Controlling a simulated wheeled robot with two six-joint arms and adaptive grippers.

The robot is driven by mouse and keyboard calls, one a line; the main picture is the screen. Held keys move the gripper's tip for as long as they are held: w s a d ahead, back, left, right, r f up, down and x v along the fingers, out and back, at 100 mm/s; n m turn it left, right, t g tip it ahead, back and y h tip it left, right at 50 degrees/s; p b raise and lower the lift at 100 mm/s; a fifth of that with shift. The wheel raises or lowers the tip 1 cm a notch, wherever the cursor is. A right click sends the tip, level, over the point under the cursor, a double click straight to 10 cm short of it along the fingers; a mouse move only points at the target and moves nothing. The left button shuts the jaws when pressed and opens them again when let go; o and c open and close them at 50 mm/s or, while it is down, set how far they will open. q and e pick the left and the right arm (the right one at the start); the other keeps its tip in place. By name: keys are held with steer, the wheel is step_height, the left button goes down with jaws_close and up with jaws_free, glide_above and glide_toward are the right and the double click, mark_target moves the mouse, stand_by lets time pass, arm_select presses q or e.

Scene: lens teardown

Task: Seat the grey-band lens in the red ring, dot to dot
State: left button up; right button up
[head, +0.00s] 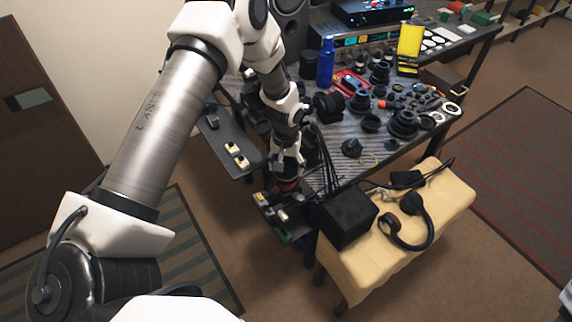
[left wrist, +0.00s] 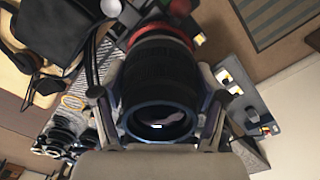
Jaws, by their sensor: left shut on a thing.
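My left gripper (left wrist: 158,96) is shut on a black lens barrel (left wrist: 158,75), with one finger on each side. The barrel's near end has a dark blue-grey rim and an open glass face. At its far end a red ring (left wrist: 160,33) shows around or against the barrel. I cannot tell whether the lens sits fully in it. No alignment dots can be made out. In the head view the left gripper (head: 287,172) points down over a small dark tray (head: 268,222) at the table's near corner, with red just below it. My right gripper is not in view.
The striped worktable (head: 330,178) holds several dark lens parts, a blue bottle (head: 326,62) and a yellow card (head: 410,40). A black box (head: 346,217) and headphones (head: 408,228) lie on a cloth-covered bench close to the right of the tray. A dark side shelf (head: 222,135) stands left.

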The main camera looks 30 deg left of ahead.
arm_select(q)
steer(key=shift+f, duration=0.6)
stand_by(0.8)
steer(key=o, duration=1.5)
steer(key=shift+c, duration=0.2)
steer(key=shift+r, duration=0.1)
step_height(320, 180, up, 12)
steer(key=shift+f, duration=0.1)
